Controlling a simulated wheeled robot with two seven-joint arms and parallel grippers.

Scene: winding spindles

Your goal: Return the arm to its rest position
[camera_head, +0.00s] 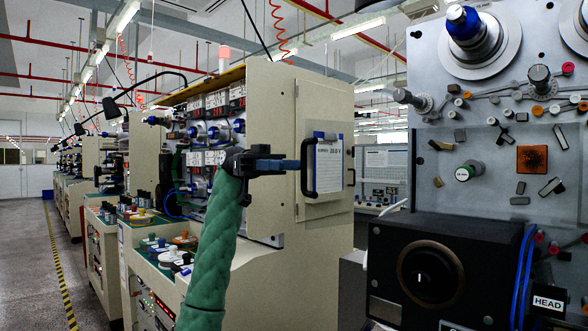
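My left arm, in a green sleeve, rises from the bottom of the head view, left of centre. Its dark gripper (292,165) points to the right at mid-height. The fingers show side-on as one narrow blue-grey bar, so the gap between them cannot be told. No spindle shows in them. The gripper appears in front of the beige cabinet (270,110), its tips near the black door handle (308,167) in the picture. Whether they touch it cannot be told. My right gripper is out of view.
A grey machine panel (475,130) with spindles and rollers stands close on the right, above a black motor box (440,270). A row of winding machines (150,240) runs back on the left. The aisle floor (40,270) at far left is clear.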

